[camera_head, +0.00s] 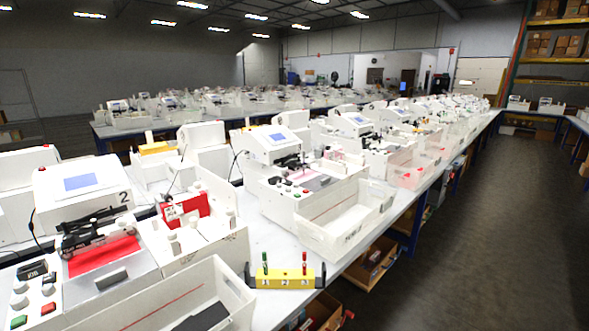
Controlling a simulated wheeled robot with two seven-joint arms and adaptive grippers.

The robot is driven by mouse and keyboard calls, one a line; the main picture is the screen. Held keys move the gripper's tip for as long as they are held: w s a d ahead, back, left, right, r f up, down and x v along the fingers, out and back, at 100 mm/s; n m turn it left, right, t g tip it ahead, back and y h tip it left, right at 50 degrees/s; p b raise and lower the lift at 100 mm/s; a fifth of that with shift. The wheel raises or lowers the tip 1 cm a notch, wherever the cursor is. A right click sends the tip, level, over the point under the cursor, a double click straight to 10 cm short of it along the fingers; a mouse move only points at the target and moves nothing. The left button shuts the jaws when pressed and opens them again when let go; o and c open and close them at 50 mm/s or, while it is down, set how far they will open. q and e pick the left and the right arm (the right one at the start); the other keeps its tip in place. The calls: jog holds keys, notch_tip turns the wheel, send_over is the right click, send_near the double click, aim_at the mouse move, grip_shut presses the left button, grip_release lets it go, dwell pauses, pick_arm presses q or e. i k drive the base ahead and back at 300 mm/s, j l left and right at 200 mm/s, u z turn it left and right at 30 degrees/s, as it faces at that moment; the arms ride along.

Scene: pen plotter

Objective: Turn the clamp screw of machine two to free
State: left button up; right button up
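Machine two (130,182), a white plotter marked with a 2 and fitted with a blue screen (84,182), stands at the left. Its black pen carriage (88,235) sits over a red sheet (103,255) on the bed. The clamp screw is too small to make out on the carriage, so I cannot tell how it is turned. Neither of my grippers shows in this view.
A yellow numbered rack (284,281) with black ends holds a green and a red upright pen on the table. White open trays stand at the front (228,276) and right (345,238). Another plotter (272,150) stands behind. White tabletop shows between the machines.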

aim_at(68, 239)
jog(key=u, duration=1.4)
jog(key=k, duration=0.15)
jog(key=l+u, duration=0.05)
jog(key=l, duration=0.05)
